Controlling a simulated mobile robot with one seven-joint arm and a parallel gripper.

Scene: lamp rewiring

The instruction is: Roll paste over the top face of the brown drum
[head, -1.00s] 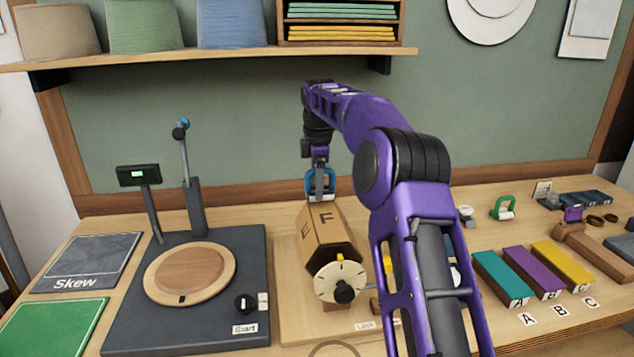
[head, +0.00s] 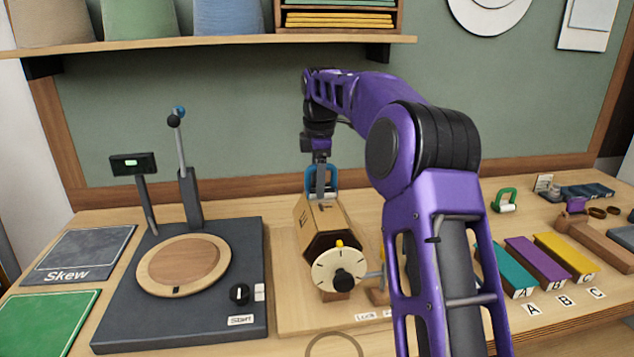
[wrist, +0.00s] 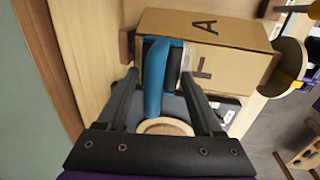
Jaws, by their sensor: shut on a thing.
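The brown drum (head: 345,217) is a six-sided cardboard-like block with letters on its faces, lying in a stand with a cream dial (head: 340,269) at its front end. It also shows in the wrist view (wrist: 230,68). My gripper (head: 321,192) is above the drum's top face, toward its back end. It is shut on a blue-handled paste roller (wrist: 157,80), whose pale roller part (wrist: 186,62) lies over or against the drum's face. I cannot tell whether it touches. The fingers hide part of a letter, and any paste on the face is not clear.
Left of the drum stands a dark base with a round wooden turntable (head: 184,265) and an upright lever (head: 184,150). A shelf (head: 215,50) hangs above.

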